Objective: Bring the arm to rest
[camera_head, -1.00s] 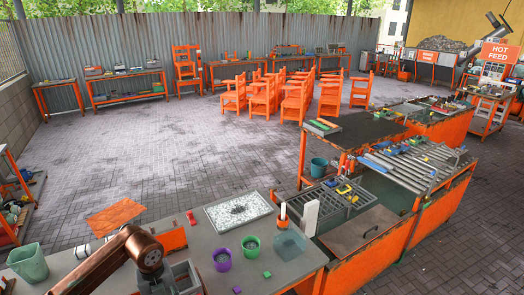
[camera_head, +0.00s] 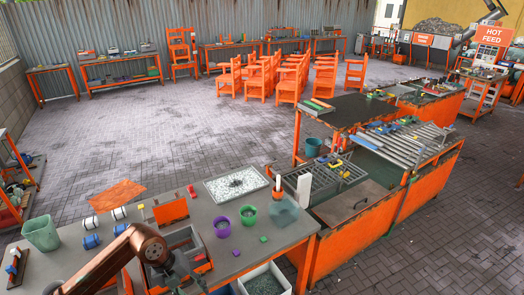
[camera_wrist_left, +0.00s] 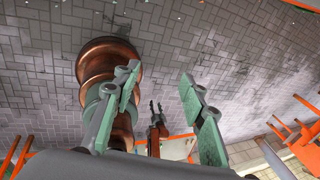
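My left arm (camera_head: 135,248) comes in at the lower left of the head view, with its copper elbow over the near workbench. Its gripper is not clear there. In the left wrist view the two green-grey fingers of my left gripper (camera_wrist_left: 160,82) stand wide apart with nothing between them. Brick paving lies beyond. A copper link of my own arm fills the left of that view. A small copper part with a dark pronged end (camera_wrist_left: 157,116) shows farther off between the fingers; it may be my right arm, too small to judge.
The near workbench (camera_head: 250,242) holds a speckled white tray (camera_head: 237,184), a purple cup (camera_head: 222,227), a green cup (camera_head: 248,216) and a pale green bin (camera_head: 42,233). A white-rimmed bin (camera_head: 264,283) is at its front edge. The paved floor behind is open; orange chairs (camera_head: 293,76) stand beyond.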

